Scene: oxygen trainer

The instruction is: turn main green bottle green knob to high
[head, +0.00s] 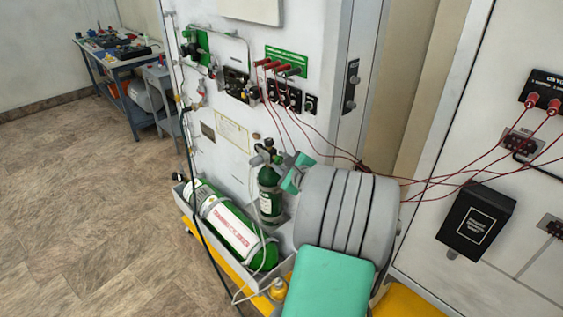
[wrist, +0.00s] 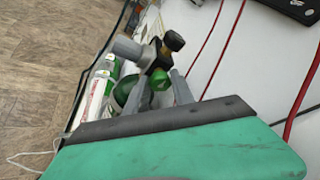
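A large green bottle (head: 232,226) with a white label lies in a low grey tray along the cabinet. A smaller green bottle (head: 270,192) stands upright beside it, with a valve (head: 266,157) on top. In the wrist view a green knob (wrist: 160,80) sits on that valve, beside a black part and a grey cylinder. My gripper (wrist: 161,78) has two grey fingers, set apart, with the knob between or just beyond their tips. I cannot tell whether they touch it. In the head view my gripper's teal body (head: 297,173) is right of the valve; its fingers are hard to make out.
A white cabinet panel (head: 232,133) with gauges and red leads stands behind the bottles. Red cables (head: 440,182) cross to a right-hand panel. A dark hose runs down past the tray. The floor (head: 75,210) at left is clear; a cluttered table stands far back.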

